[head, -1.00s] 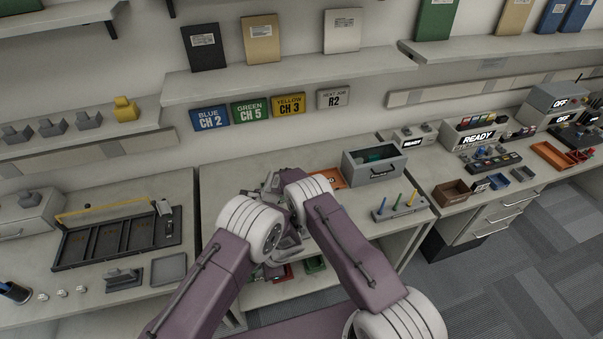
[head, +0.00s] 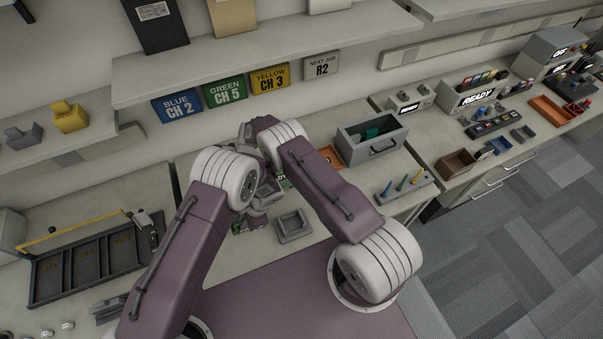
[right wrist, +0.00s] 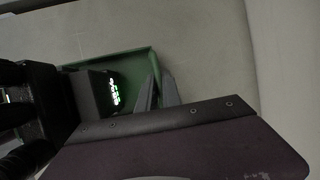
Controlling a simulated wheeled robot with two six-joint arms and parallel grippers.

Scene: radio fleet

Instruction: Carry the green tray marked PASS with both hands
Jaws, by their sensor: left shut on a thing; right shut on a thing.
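The green tray (right wrist: 108,60) shows in the right wrist view, lying over a pale surface. My right gripper (right wrist: 160,88) is shut on the tray's wall near a corner. In the head view my left gripper (head: 262,202) is shut at the middle of the bench, mostly hidden by my arms. The PASS mark cannot be read, and the left gripper's contact with the tray is hidden.
A grey square holder (head: 293,226) lies just right of the left gripper. A grey bin (head: 372,144) and a rack of coloured tools (head: 404,188) stand to the right. A dark divided tray (head: 85,262) is at left. Channel signs (head: 225,92) hang behind.

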